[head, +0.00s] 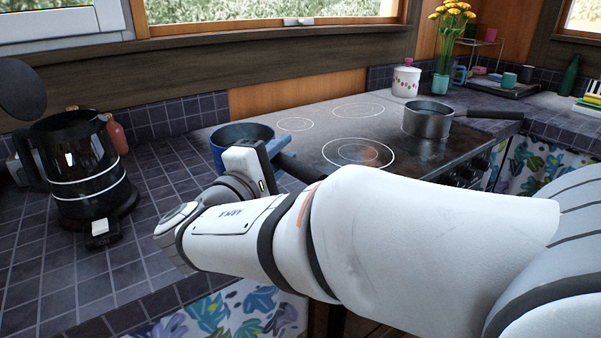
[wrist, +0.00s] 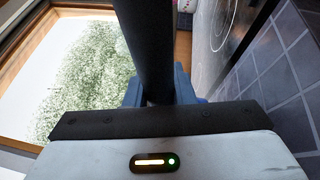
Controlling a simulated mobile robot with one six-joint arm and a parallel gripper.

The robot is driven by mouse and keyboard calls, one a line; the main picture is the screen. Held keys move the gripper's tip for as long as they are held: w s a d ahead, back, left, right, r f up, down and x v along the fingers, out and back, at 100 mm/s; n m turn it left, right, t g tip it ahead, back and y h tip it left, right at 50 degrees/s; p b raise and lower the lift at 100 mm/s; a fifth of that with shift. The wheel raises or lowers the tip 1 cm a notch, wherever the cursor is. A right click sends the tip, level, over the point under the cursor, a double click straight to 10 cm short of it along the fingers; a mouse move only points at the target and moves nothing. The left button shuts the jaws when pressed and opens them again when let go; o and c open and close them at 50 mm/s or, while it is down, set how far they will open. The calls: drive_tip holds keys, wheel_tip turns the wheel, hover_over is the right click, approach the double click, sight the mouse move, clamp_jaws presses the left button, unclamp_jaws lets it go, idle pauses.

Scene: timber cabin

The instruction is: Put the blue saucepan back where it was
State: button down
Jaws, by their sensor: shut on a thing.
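The blue saucepan (head: 243,134) shows in the head view at the left edge of the black cooktop, left of the front ring. Its dark handle (head: 298,168) points right and toward me, partly hidden by my arm. My gripper (head: 278,152) is shut on this handle. In the wrist view the dark handle (wrist: 147,45) runs up between the blue fingertips of my gripper (wrist: 159,90). Whether the pan's base touches the counter or cooktop is hidden.
A grey saucepan (head: 428,119) stands on the right of the cooktop (head: 325,120), its handle pointing right. A black kettle (head: 80,165) stands on the tiled counter at left. A white lidded jar (head: 405,82) and flowers (head: 446,40) stand behind. The cooktop's middle is clear.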

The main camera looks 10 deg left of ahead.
drive_tip(key=shift+f+b, duration=0.6)
drive_tip(key=shift+f, duration=1.85)
drive_tip(key=shift+f+b, duration=0.15)
drive_tip(key=shift+b, duration=0.15)
drive_tip(key=c, duration=1.2)
unclamp_jaws()
drive_tip(key=shift+c, duration=0.2)
drive_tip(key=shift+r+p, duration=0.25)
drive_tip(key=shift+p, duration=0.05)
drive_tip(key=p+v, duration=0.1)
drive_tip(key=v, duration=1.1)
